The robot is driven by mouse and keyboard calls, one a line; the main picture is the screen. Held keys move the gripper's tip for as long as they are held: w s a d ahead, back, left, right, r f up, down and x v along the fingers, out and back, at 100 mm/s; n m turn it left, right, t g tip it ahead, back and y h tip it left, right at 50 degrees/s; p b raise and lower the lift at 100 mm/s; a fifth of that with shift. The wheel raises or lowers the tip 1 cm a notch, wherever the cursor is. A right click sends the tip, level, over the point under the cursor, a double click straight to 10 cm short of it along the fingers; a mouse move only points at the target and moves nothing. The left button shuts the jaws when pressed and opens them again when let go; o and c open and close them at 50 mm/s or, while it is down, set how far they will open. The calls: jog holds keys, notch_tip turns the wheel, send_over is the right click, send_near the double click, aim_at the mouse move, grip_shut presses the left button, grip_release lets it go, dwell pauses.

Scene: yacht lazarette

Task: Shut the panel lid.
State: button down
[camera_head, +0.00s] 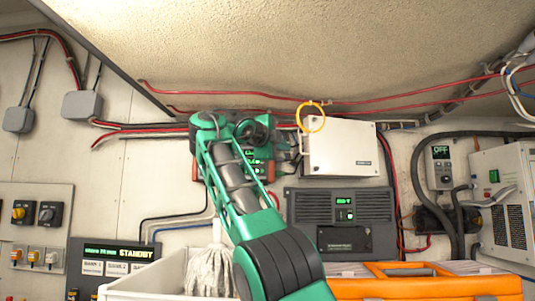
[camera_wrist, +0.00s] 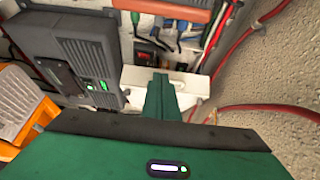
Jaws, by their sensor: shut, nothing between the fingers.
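The white panel lid (camera_head: 342,147) is on the wall right of centre in the head view. In the wrist view its pale edge (camera_wrist: 137,77) stands out in front of a recess with a dark and red fitting and cables, so it looks open; how far I cannot tell. My gripper (camera_wrist: 161,78) is shut and empty, its green fingers overlapping the pale lid in the wrist view. Whether they touch it I cannot tell. In the head view my wrist is left of the lid, and the fingertips are not clearly seen.
A yellow-orange ring (camera_head: 311,117) shows at the lid's upper left corner. A dark inverter (camera_head: 342,217) is below the lid. Red cables (camera_head: 220,93) run above. An orange case (camera_head: 430,284) and a white bin with a mop (camera_head: 211,270) stand in front.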

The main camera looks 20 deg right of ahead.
jog(key=shift+w+a+f, duration=0.1)
jog(key=shift+w+a, duration=1.45)
jog(key=shift+a, duration=0.15)
